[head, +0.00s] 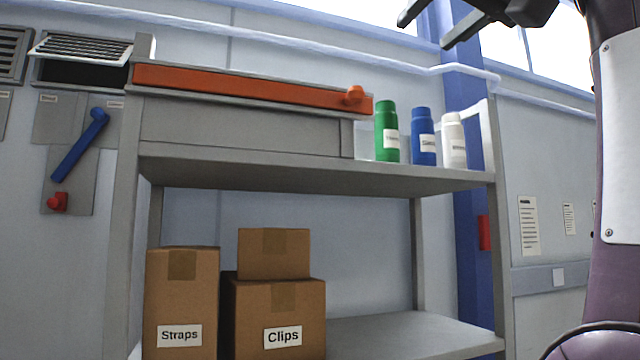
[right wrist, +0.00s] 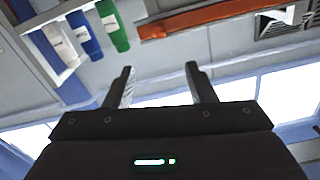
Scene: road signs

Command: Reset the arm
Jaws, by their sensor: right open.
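My right gripper (head: 426,30) is at the top of the head view, raised above the shelf and in front of the bright window. Its two dark fingers are apart with nothing between them. In the right wrist view the open fingers (right wrist: 158,68) point toward the wall, with the scene upside down. My right arm fills the right edge of the head view. My left gripper does not show.
A grey shelf unit (head: 300,172) carries green (head: 386,120), blue (head: 423,150) and white (head: 454,140) bottles and a long orange bar (head: 235,85). Cardboard boxes (head: 182,290) stand below. A blue lever (head: 80,145) and open vent (head: 85,47) are on the left wall.

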